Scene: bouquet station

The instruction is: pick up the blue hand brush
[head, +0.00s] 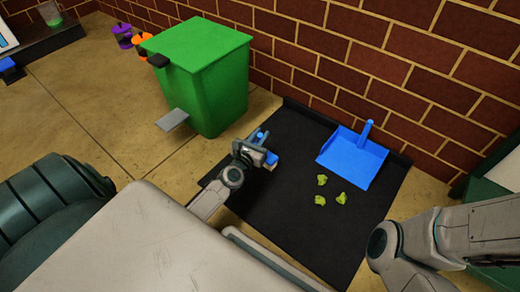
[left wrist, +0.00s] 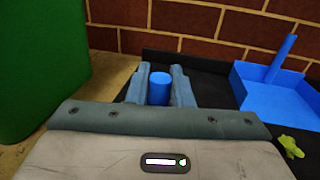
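The blue hand brush (head: 263,135) is at the left part of the black mat, partly hidden by my left gripper. In the left wrist view its round blue handle (left wrist: 160,90) stands up between the two fingers. My left gripper (head: 256,150) is around the handle, its fingers one on each side. In the left wrist view, narrow gaps show between the handle and the fingers (left wrist: 160,80), so it looks open. The bristle end is mostly hidden. My right arm shows at the lower right of the head view, but its gripper fingers are not in view.
A blue dustpan (head: 352,160) and several yellow-green scraps (head: 321,180) lie on the black mat (head: 275,215). A green bin (head: 210,85) with a grey pedal (head: 172,120) stands left of the brush. A brick wall (head: 340,55) closes off the back.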

